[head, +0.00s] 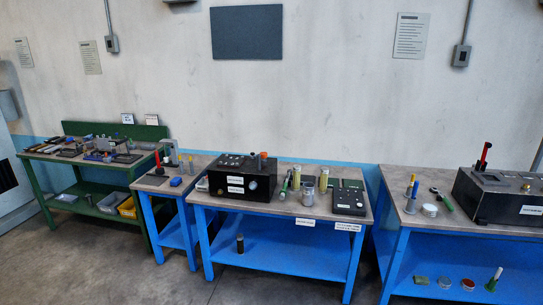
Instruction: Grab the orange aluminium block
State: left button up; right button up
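A small orange piece (263,158) shows on top of the black box (243,184) on the middle blue table. It is too small to tell whether it is an aluminium block. An orange-brown round piece (255,153) stands just left of it. No other orange block is clear in the head view. Neither of my grippers is in view.
The middle blue table (285,207) also holds cylinders (323,179) and a black panel (349,200). A small blue table (165,186) and a cluttered green bench (60,176) stand left. Another blue table (403,224) stands right. Grey floor (100,265) is open in front.

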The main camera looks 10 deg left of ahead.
aim_at(89, 145)
jog(key=i+u, duration=0.15)
jog(key=i, duration=0.3)
jog(key=i+l+u, duration=0.15)
jog(key=i, duration=0.3)
jog(key=i+l+u, duration=0.1)
jog(key=i, duration=0.35)
jog(key=i+j+u, duration=0.15)
jog(key=u, duration=0.25)
jog(key=i+u, duration=0.65)
jog(key=u, duration=0.15)
jog(key=i+l+u, duration=0.1)
jog(key=i+u, duration=0.75)
jog(key=i, duration=1.05)
jog(key=i+j+z, duration=0.1)
jog(key=i+z, duration=0.25)
jog(key=i+j+z, duration=0.35)
jog(key=i, duration=0.15)
jog(key=i+j+z, duration=0.35)
jog(key=l, duration=0.1)
